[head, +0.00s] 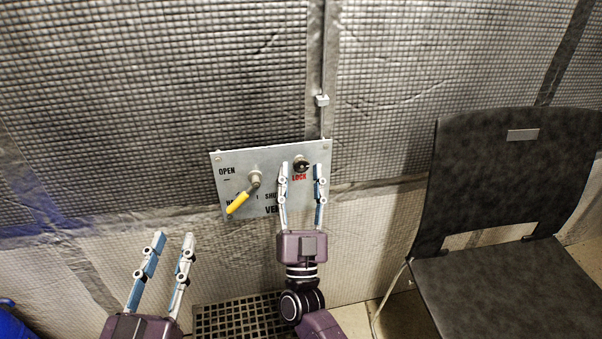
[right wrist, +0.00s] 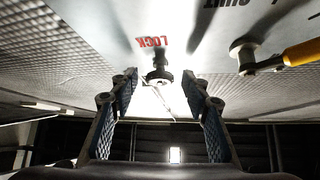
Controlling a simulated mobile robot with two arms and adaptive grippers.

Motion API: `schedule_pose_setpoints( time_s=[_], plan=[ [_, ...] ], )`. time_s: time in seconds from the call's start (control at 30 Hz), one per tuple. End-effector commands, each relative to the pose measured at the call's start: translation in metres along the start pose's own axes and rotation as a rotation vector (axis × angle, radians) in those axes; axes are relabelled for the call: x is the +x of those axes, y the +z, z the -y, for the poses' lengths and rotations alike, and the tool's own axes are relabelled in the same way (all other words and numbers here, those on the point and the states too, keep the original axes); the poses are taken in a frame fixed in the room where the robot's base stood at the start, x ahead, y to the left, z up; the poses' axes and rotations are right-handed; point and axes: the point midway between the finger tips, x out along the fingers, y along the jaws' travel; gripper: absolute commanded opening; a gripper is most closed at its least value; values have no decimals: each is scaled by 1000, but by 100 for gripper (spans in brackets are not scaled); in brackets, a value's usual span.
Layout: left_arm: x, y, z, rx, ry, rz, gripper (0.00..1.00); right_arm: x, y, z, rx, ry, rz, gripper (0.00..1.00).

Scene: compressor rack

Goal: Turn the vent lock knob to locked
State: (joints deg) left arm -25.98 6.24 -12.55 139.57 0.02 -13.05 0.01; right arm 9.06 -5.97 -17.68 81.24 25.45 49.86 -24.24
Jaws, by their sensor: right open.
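The vent lock knob (head: 301,163) is a small dark round knob above the red LOCK label on the grey vent panel (head: 240,159). In the right wrist view the knob (right wrist: 159,76) shows between my fingertips, with a gap on both sides. My right gripper (head: 302,170) is open in front of the panel, one finger to each side of the knob. Whether the tips reach past the knob's face is unclear. The knob's turned position is too small to read. My left gripper (head: 173,240) is open and empty, lower left of the panel.
A lever with a yellow handle (head: 238,202) sits on the panel left of the knob, its handle pointing down-left. A black chair (head: 500,190) stands at the right. A dark floor grate (head: 235,316) lies below the panel. The quilted wall around the panel is mostly bare.

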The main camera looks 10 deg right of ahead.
Motion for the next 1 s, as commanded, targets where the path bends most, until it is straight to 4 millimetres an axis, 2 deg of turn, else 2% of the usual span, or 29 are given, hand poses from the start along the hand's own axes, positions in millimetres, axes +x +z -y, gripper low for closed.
schedule_pose_setpoints(
  time_s=[0.3, 0.5, 0.7, 1.0],
  plan=[
    [0, 0, 0, 1, -1, 1, 30, -66, 1, 0, 1, 1, 6, 43],
    [0, 0, 0, 1, -1, 1, 30, -99, 1, 0, 1, 1, 5, 43],
    [0, 0, 0, 1, -1, 1, 30, -112, 0, 0, 1, 1, 3, 43],
    [0, 0, 0, 1, -1, 1, 30, -112, 0, 0, 2, 1, 2, 43]
  ],
)
